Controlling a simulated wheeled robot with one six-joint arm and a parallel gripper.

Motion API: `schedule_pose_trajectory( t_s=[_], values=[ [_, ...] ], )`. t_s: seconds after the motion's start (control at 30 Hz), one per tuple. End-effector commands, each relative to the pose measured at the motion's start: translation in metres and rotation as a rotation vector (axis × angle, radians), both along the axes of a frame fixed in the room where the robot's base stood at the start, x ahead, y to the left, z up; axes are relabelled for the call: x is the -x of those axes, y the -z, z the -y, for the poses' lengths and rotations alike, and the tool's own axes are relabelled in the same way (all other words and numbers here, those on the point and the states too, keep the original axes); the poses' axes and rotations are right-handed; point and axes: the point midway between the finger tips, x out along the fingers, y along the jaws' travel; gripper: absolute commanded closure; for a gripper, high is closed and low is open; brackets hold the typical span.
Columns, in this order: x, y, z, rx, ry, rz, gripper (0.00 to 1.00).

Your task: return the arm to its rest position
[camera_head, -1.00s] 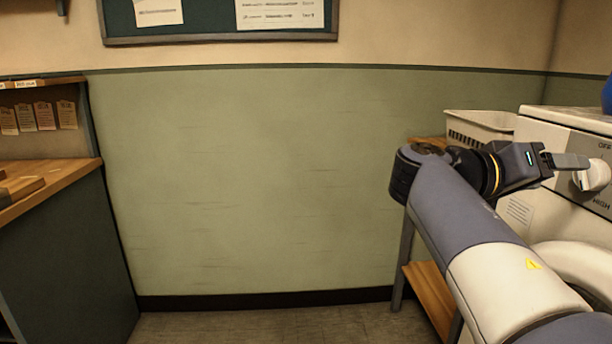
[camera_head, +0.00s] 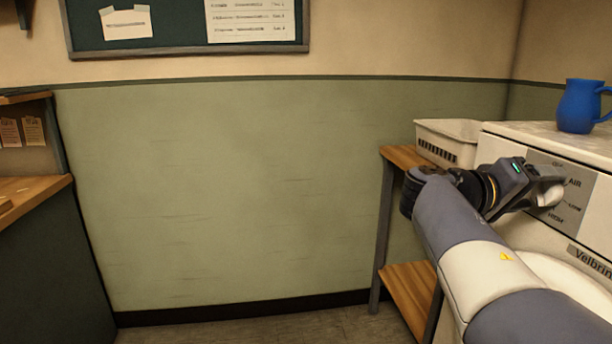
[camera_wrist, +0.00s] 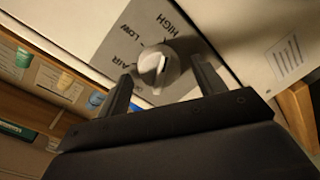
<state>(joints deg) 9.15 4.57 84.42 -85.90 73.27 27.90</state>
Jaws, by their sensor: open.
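My gripper (camera_head: 536,187) is at the right in the head view, close in front of the white machine's control panel (camera_head: 575,200). A pale dial knob (camera_head: 551,190) shows at its tip, partly hidden by the gripper. In the wrist view, the two dark fingers of my gripper (camera_wrist: 161,70) stand apart with nothing held. The dial knob (camera_wrist: 153,62) lies between and beyond the fingertips, on a grey panel (camera_wrist: 130,35) marked AIR, LOW and HIGH. I cannot tell whether a finger touches it. My arm reaches in from the lower right, bent at the elbow.
A blue mug (camera_head: 578,106) stands on the machine top (camera_head: 530,132). A white basket (camera_head: 436,146) sits on a wooden shelf stand (camera_head: 398,155) beside the machine. A wooden counter (camera_head: 32,190) is at the left. The floor (camera_head: 250,330) between is clear.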

Motion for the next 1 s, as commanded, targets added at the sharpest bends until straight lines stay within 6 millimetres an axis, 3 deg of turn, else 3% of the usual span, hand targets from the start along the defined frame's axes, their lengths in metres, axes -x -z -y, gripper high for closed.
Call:
schedule_pose_trajectory(
  t_s=[1.0],
  values=[
    [-0.0021,-0.0032,-0.0004,0.045,-0.001,-0.574,0.35]
  ],
)
